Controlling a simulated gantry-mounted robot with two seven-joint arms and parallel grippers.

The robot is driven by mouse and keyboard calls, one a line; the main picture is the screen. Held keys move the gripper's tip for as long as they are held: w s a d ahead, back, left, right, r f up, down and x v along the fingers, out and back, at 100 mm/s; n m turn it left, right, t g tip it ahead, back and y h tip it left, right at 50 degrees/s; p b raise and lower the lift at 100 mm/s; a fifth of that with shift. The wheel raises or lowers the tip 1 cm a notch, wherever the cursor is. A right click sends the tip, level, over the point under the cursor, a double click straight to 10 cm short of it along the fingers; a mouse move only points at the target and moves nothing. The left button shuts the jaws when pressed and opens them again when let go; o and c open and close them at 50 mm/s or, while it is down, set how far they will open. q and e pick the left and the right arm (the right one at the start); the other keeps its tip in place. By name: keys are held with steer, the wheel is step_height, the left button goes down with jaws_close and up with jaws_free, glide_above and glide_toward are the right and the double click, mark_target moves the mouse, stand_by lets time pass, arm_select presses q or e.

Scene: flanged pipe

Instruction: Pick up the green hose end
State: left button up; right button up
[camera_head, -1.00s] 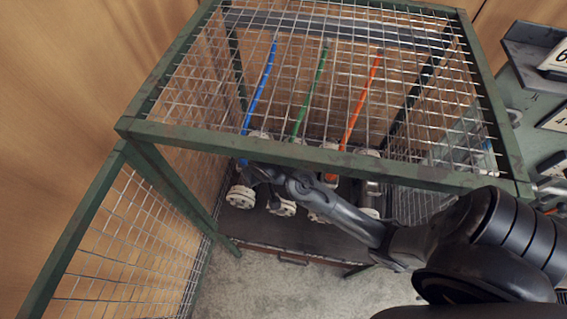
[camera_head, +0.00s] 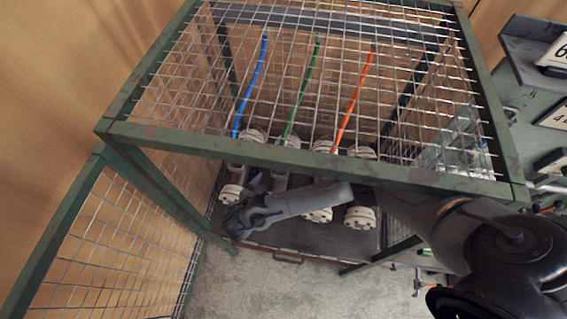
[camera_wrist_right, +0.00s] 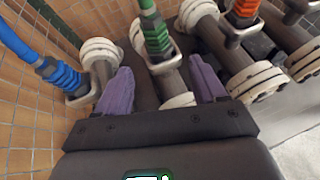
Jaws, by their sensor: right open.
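The green hose (camera_head: 306,85) hangs inside the mesh cage, between the blue and orange hoses. Its green ribbed end (camera_wrist_right: 155,35) shows in the right wrist view, at a metal loop on a grey pipe with white flanges. My right gripper (camera_wrist_right: 163,88) is open, with purple fingers on either side of this pipe in the picture. The green end lies beyond the fingertips, and nothing is held. In the head view my right gripper (camera_head: 268,184) is at the cage's open front, partly hidden behind its own wrist. My left gripper is not in view.
The blue hose (camera_head: 251,85) with its blue end (camera_wrist_right: 62,75) is to the left, and the orange hose (camera_head: 354,100) to the right. White-flanged pipes (camera_head: 361,217) stand close together. The cage's green top bar (camera_head: 300,158) and open mesh door (camera_head: 110,240) flank the opening.

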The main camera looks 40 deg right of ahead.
mark_target(278, 169)
steer(key=shift+h, duration=0.3)
steer(key=b+x, duration=0.1)
steer(key=x, duration=0.1)
steer(key=b+x, duration=0.1)
steer(key=b, duration=0.1)
steer(key=b+x, duration=0.2)
steer(key=shift+w+d+r, duration=0.15)
steer(key=shift+w+d, duration=0.1)
steer(key=shift+d, duration=0.1)
steer(key=shift+w+d+b, duration=0.2)
steer(key=shift+d+b, duration=0.3)
steer(key=shift+b, duration=0.3)
steer(key=shift+w+d+f+b, duration=0.3)
steer(key=shift+d+b, duration=0.1)
steer(key=shift+b, duration=0.45)
steer(key=x, duration=0.1)
steer(key=b+x, duration=0.1)
steer(key=x, duration=0.1)
steer(key=shift+r+b, duration=0.25)
steer(key=shift+b, duration=0.05)
steer(key=shift+w+d+f, duration=0.15)
steer(key=shift+w+d, duration=0.1)
steer(key=shift+d, duration=0.25)
steer(key=c, duration=1.3)
